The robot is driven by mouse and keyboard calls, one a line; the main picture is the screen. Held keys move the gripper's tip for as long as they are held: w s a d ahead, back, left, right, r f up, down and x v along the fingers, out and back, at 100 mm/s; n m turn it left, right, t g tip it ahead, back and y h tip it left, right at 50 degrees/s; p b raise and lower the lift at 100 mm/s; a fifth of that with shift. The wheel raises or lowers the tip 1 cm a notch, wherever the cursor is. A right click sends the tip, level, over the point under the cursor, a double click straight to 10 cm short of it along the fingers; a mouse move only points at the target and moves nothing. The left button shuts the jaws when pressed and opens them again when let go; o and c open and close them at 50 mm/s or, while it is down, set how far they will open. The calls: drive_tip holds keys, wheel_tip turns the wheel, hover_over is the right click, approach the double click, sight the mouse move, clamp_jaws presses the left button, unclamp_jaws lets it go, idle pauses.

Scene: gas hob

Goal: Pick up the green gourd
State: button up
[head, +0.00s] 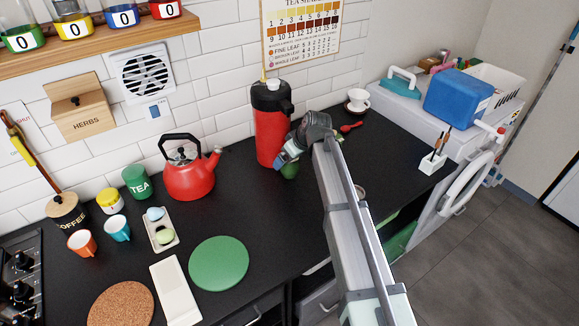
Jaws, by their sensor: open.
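A dark green rounded thing (290,171), which looks like the gourd, stands on the black countertop just right of the red flask's base. My gripper (282,161) is right above and beside it, pointing down and to the left. The gripper is open. It and my wrist hide the upper part of the green thing. I cannot tell whether the fingers are around it or only beside it.
A tall red flask (269,130) stands close to the gripper's left. A red kettle (188,178) is farther left. A cup on a saucer (357,101) and a red spoon (351,127) lie behind right. The counter around the green round mat (219,263) has free room.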

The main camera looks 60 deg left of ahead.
drive_tip(key=shift+a+f, duration=0.15)
drive_tip(key=shift+f, duration=0.1)
drive_tip(key=c, duration=1.3)
drive_tip(key=shift+r, duration=0.45)
drive_tip(key=shift+c, duration=0.2)
drive_tip(key=s+d+r, duration=0.1)
drive_tip(key=s+d, duration=0.1)
drive_tip(key=s, duration=0.7)
drive_tip(key=s+d+r, duration=0.1)
drive_tip(key=s+r, duration=0.1)
drive_tip(key=s, duration=0.6)
drive_tip(key=w+d+r+m+t, duration=0.2)
drive_tip(key=w+d+r+m, duration=0.1)
drive_tip(key=w, duration=0.8)
drive_tip(key=w+d+r+m+t, duration=0.2)
drive_tip(key=w+d+m, duration=0.3)
drive_tip(key=w, duration=0.7)
drive_tip(key=shift+d+r+m+t+h, duration=0.3)
drive_tip(key=shift+r+m+h, duration=0.15)
drive_tip(key=shift+r, duration=0.2)
